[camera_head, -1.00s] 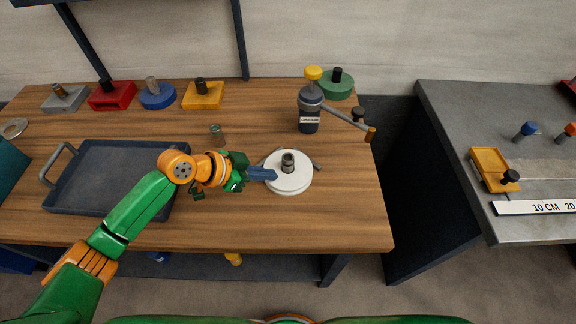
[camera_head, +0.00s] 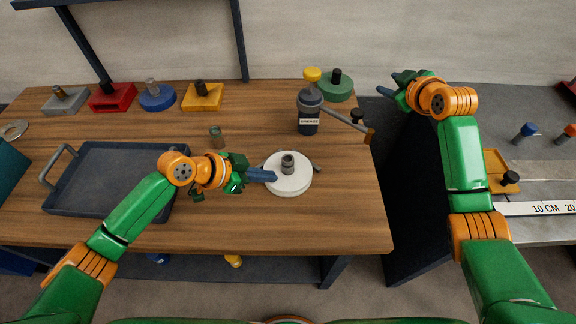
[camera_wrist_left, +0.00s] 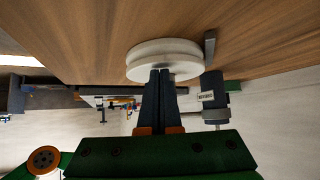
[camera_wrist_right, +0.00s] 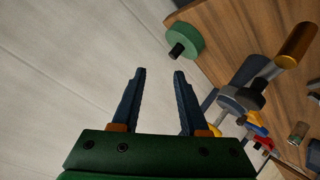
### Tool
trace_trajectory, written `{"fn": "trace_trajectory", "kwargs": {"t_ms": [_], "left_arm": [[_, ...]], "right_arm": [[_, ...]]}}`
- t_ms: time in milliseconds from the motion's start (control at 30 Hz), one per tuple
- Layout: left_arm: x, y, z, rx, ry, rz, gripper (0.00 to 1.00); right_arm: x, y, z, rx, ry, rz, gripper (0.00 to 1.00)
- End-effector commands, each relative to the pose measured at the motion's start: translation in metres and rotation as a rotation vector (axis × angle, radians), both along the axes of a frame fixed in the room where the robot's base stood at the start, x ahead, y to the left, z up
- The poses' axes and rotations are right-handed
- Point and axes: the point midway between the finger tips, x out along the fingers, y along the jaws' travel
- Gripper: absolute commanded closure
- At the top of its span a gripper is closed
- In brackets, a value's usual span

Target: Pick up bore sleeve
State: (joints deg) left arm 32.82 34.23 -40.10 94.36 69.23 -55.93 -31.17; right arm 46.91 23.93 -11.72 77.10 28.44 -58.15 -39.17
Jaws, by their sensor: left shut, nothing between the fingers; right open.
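A small grey-green cylinder (camera_head: 217,132) stands alone further back; I cannot tell for sure which one is the bore sleeve. My left gripper (camera_head: 274,176) is shut and empty at the disc's left edge. In the left wrist view, its fingertips (camera_wrist_left: 160,72) overlap the disc (camera_wrist_left: 165,58); contact is unclear. My right gripper (camera_head: 386,89) is open and empty beyond the table's right edge, also shown open in its wrist view (camera_wrist_right: 159,72).
A blue-grey tray (camera_head: 75,200) lies left. Coloured blocks with pegs line the back, including a green disc (camera_head: 340,90). A grey bench (camera_head: 450,105) stands right, past a gap.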

Motion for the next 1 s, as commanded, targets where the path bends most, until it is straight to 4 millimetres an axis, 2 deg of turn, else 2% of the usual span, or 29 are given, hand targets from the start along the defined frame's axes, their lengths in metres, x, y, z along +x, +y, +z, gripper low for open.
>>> {"fn": "trace_trajectory", "kwargs": {"t_ms": [33,100,200,233,333,433,600,767,1000], "left_arm": [[-0.001,0.0,-0.001,0.001,0.003,-0.001,1.0],[-0.001,0.0,-0.001,0.001,0.003,-0.001,1.0],[-0.001,0.0,-0.001,0.001,0.003,-0.001,1.0],[-0.001,0.0,-0.001,0.001,0.003,-0.001,1.0],[-0.001,0.0,-0.001,0.001,0.002,0.0,1.0],[-0.001,0.0,-0.001,0.001,0.002,0.0,1.0],[-0.001,0.0,-0.001,0.001,0.003,-0.001,1.0],[-0.001,0.0,-0.001,0.0,0.002,-0.001,1.0],[-0.001,0.0,-0.001,0.0,0.002,-0.001,1.0]], "right_arm": [[-0.009,0.055,0.021,0.067,0.069,0.096,0.56],[-0.042,0.119,0.014,0.152,0.269,0.183,0.56],[-0.095,0.177,0.001,0.179,0.531,0.234,0.56],[-0.109,0.187,-0.001,0.174,0.592,0.239,0.56],[-0.143,0.204,-0.006,0.137,0.731,0.235,0.56],[-0.158,0.21,-0.013,0.112,0.792,0.227,0.56],[-0.151,0.222,-0.05,0.109,0.806,0.222,0.56],[-0.144,0.228,-0.071,0.109,0.803,0.222,0.56],[-0.133,0.239,-0.113,0.108,0.804,0.22,0.56]]}}
